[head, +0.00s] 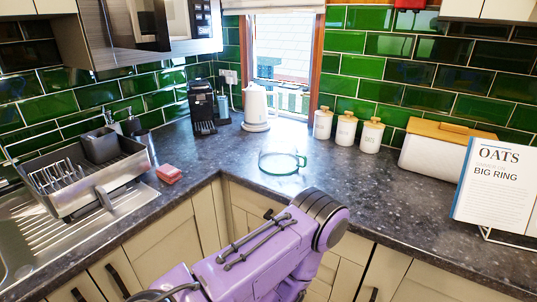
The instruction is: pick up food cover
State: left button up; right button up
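A clear, see-through round object with a green-tinted rim, likely the food cover (281,162), sits on the dark worktop near its inner corner. A small handle-like piece shows at its right side. One of my purple arms reaches in from the bottom of the head view, with its dark grey joint in front of the counter edge, below and to the right of the cover. Neither gripper shows in the view, and nothing is touching the cover.
A white kettle (256,108) and a black coffee machine (201,106) stand behind. White canisters (346,130), a bread box (430,150) and a cookbook (497,185) are at right. A pink sponge (169,173) and dish rack (95,190) are at left. Worktop around the cover is clear.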

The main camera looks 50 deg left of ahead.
aim_at(276, 157)
jog(key=u, duration=1.35)
